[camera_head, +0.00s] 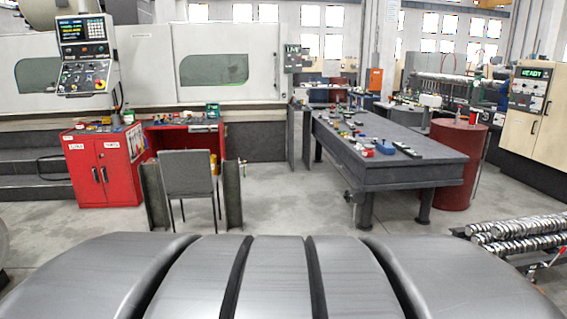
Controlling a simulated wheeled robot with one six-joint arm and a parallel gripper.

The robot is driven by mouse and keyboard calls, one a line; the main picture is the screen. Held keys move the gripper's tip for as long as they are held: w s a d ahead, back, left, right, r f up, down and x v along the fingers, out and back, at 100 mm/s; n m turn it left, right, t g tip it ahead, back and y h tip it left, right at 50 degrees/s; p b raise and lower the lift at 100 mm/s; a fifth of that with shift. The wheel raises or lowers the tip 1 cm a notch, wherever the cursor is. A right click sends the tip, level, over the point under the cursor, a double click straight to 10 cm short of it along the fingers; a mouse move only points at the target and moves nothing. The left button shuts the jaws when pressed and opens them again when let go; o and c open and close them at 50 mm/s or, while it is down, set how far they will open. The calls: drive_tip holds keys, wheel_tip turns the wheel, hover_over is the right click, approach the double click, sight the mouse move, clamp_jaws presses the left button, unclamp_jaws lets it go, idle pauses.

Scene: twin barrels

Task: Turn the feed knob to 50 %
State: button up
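A control panel (85,55) hangs at the upper left in front of a large pale machine. It has a screen with green and yellow text, a keypad and a lower row of small knobs and buttons. One control on a yellow patch (100,85) is at its lower right. I cannot tell which control is the feed knob, and its setting is too small to read. A second panel (529,88) with a green READY display is on a beige cabinet at the far right. My gripper is not in view.
A red cabinet (98,172) and a red desk stand below the left panel, with a grey chair (187,174) in front. A dark workbench (390,172) with small parts and a red drum (458,165) stand right of centre. Free floor (285,195) lies between.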

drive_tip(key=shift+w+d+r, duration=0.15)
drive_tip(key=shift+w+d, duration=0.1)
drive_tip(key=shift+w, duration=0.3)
